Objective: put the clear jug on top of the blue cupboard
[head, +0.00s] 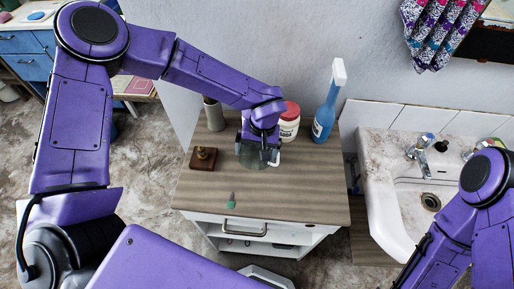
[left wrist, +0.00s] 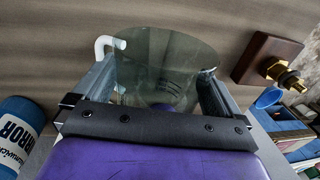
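The clear jug (left wrist: 165,65) is a greyish see-through vessel with a white handle (left wrist: 108,45). In the head view the jug (head: 256,158) shows just below my left gripper (head: 260,146), over the wooden top of a white cabinet. In the left wrist view my left gripper's fingers (left wrist: 158,85) stand on both sides of the jug, close to its walls; whether they press on it I cannot tell. The blue cupboard (head: 27,66) is at the far left back, partly hidden by my left arm. My right gripper is out of the head view.
On the cabinet (head: 310,205) stand a blue spray bottle (head: 326,112), a red-lidded white tub (head: 289,124), a grey cylinder (head: 213,114), a brass tap piece on a brown block (head: 203,158), and a small green item (head: 231,201). A stone sink (head: 385,195) is at right.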

